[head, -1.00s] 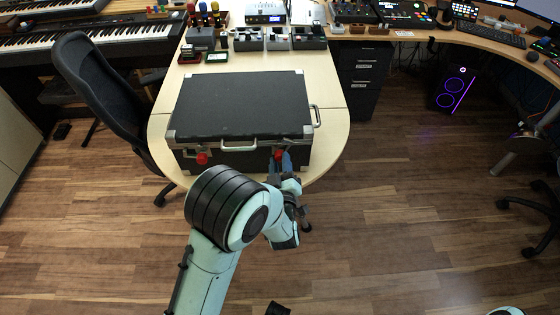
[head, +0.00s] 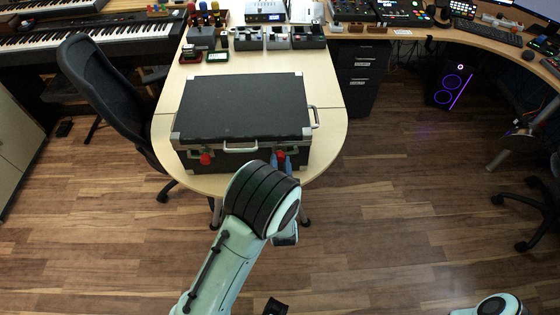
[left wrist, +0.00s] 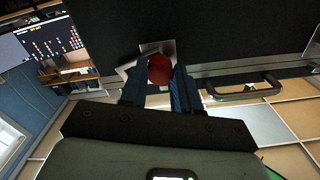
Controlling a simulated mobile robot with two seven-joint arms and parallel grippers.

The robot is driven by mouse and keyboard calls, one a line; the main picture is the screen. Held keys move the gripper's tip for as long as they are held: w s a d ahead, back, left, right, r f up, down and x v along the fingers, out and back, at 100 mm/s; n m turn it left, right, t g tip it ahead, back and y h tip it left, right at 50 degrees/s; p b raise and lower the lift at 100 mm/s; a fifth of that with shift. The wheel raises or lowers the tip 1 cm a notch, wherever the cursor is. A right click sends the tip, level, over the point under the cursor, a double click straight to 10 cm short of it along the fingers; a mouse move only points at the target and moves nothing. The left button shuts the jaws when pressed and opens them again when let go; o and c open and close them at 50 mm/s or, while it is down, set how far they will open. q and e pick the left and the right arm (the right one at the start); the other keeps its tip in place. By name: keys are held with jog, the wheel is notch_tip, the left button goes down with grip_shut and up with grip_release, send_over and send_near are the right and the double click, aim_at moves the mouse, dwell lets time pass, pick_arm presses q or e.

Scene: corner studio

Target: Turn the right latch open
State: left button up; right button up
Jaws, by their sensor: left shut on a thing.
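A black flight case (head: 245,108) with metal edges lies closed on the table end. Two red latches are on its front face, either side of a metal handle (head: 239,148). The right latch (head: 280,155) is at my left gripper (head: 281,163), partly behind its fingers. In the left wrist view the blue fingers of my left gripper (left wrist: 160,92) stand on both sides of the red latch knob (left wrist: 160,69) and are shut on it. The left latch (head: 205,159) shows clear of the arm. Only a piece of my right arm shows at the bottom right; its gripper is out of view.
The table (head: 333,120) is bare right of the case. An office chair (head: 105,100) stands close on the left. Small devices (head: 278,38) stand on the table behind the case. The wood floor in front and to the right is open.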

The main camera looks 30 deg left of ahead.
pick_arm(q)
jog(key=shift+m+p, duration=0.3)
jog(key=shift+m, duration=0.5)
pick_arm(e)
jog(key=shift+w+r, duration=0.15)
jog(key=shift+r, duration=0.25)
pick_arm(q)
jog(key=o, duration=1.1)
jog(key=shift+c, duration=0.2)
jog(key=shift+s, duration=0.1)
jog(key=p+v, duration=0.6)
jog(key=v, duration=0.7)
pick_arm(e)
jog(key=w+r, duration=0.3)
jog(key=r, duration=0.3)
jog(key=shift+r, duration=0.4)
